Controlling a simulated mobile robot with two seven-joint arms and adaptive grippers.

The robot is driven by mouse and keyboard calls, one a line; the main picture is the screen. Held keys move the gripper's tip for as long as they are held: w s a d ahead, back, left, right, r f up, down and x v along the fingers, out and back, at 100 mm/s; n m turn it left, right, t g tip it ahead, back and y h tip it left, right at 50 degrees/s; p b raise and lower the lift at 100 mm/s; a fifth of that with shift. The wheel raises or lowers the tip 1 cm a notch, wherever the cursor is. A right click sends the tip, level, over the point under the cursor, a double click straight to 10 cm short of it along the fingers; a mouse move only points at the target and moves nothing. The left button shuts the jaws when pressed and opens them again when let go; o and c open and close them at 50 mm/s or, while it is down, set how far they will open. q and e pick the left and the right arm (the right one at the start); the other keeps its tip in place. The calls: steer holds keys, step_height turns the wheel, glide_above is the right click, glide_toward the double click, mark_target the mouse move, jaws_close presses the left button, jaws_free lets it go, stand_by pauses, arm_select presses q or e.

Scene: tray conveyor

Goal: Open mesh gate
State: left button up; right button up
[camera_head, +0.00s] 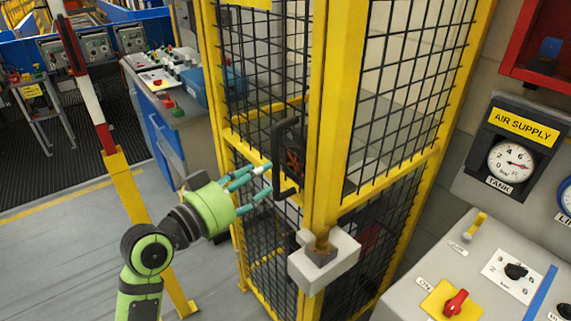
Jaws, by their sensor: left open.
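The mesh gate (247,140) is a yellow frame with black wire mesh on the left face of a tall cage, and it looks closed. A black bar handle (279,160) stands upright near its right edge. My left gripper (268,180), green with teal fingers, is open just left of the handle. Its fingertips reach close to the handle; I cannot tell whether they touch it. A grey-white block with a yellow peg (322,262) sits on the corner post below the handle. My right gripper is not in view.
A control panel (485,275) with a red knob and an air supply gauge (512,160) stand at the right. A red-white barrier pole (88,95) rises at the left. A blue-sided bench (165,140) stands behind my arm. Grey floor is open at lower left.

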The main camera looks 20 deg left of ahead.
mark_target(275, 166)
arm_select(q)
steer(key=p+x, duration=0.1)
steer(key=x, duration=0.4)
steer(key=shift+w+p, duration=0.15)
steer(key=shift+p, duration=0.25)
steer(key=shift+w+d, duration=0.25)
steer(key=shift+w, duration=0.2)
steer(key=shift+f, duration=0.1)
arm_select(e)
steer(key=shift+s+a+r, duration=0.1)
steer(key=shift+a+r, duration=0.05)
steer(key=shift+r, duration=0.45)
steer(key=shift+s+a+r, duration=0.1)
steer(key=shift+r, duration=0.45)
arm_select(q)
jaws_close()
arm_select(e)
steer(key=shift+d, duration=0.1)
